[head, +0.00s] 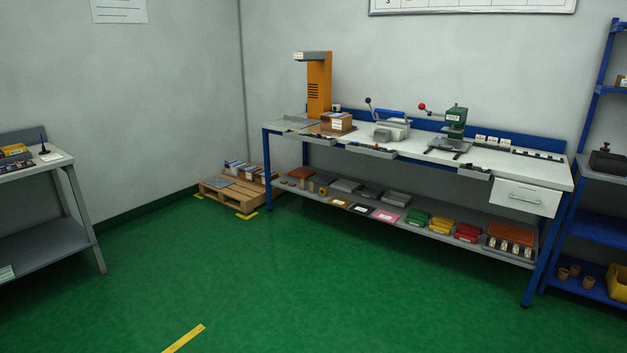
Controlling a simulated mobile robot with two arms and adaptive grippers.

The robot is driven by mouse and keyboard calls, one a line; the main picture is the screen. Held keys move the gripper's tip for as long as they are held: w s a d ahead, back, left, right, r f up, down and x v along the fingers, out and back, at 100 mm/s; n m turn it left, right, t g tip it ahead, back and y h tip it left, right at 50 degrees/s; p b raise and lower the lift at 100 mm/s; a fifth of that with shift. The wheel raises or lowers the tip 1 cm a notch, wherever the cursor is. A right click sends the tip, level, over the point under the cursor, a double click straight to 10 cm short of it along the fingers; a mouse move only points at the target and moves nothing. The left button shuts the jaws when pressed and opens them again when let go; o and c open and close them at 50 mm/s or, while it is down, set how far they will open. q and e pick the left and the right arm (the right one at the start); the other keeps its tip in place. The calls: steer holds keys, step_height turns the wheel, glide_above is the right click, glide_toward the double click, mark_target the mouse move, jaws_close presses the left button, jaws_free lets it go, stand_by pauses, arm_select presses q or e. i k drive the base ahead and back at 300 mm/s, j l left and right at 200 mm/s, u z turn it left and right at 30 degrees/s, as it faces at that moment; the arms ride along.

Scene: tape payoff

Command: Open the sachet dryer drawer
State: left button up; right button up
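A white drawer front (524,197) with a grey bar handle hangs under the right end of the long workbench (420,152). The drawer looks closed, its front near the bench edge. I cannot read any label on it, so I cannot tell whether it is the sachet dryer drawer. Neither of my grippers is in view.
Green floor is clear in front of the bench. A blue shelf rack (592,224) stands close to the drawer's right. A pallet (238,193) sits at the bench's left end. Another table (38,220) stands at the far left. The bench's lower shelf (345,200) holds several coloured stacks.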

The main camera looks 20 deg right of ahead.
mark_target(531, 199)
steer(key=i+l+z, duration=0.2)
steer(key=i+z, duration=0.3)
steer(key=i+l+z, duration=0.1)
steer(key=i+z, duration=0.25)
steer(key=z, duration=0.15)
steer(key=i+j+z, duration=0.1)
steer(key=i+z, duration=0.4)
steer(key=i+l+u, duration=0.15)
steer(key=i, duration=0.3)
steer(key=i+l+u, duration=0.15)
steer(key=i, duration=0.3)
steer(key=i+l+u, duration=0.1)
steer(key=i, duration=0.3)
steer(key=l, duration=0.1)
